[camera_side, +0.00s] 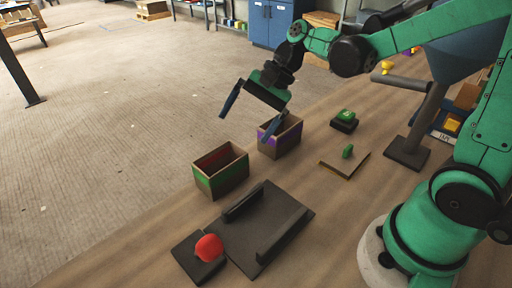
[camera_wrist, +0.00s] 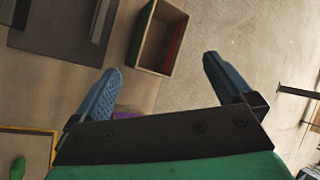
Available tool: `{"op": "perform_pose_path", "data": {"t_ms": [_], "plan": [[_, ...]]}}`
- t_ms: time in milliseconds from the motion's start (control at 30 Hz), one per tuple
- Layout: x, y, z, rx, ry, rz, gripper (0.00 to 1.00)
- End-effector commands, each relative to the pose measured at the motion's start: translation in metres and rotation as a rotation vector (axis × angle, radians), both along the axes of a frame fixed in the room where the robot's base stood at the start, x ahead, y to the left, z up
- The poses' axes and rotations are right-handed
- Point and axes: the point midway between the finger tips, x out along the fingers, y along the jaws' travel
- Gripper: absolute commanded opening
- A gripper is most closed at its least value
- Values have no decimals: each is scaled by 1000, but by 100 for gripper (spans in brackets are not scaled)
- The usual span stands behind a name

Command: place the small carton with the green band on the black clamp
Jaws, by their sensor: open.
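The small carton with the green band (camera_side: 222,181) stands open-topped on the table, left of the carton with the purple band; its inside looks partly red. It also shows in the wrist view (camera_wrist: 143,36), beyond my fingertips. The black clamp (camera_side: 270,226), a dark plate with two raised rails, lies in front of it, empty between the rails. Part of it shows at the upper left of the wrist view (camera_wrist: 62,27). My gripper (camera_side: 243,129) is open and empty, in the air above and behind the green-band carton; the wrist view shows its spread fingers (camera_wrist: 160,64).
The purple-band carton (camera_side: 288,137) is partly covered by my right finger. A red button on a black box (camera_side: 208,248) adjoins the clamp. A green button box (camera_side: 344,119), a tan plate with a green knob (camera_side: 344,165) and a post (camera_side: 408,152) stand right.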

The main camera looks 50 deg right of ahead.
Motion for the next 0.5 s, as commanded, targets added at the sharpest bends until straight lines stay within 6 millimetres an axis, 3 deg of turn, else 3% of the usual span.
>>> {"op": "perform_pose_path", "data": {"t_ms": [200, 500], "plan": [[-40, -12, 13, -445, -326, 325, 100], [-64, -28, 17, -858, -574, 676, 100]]}}
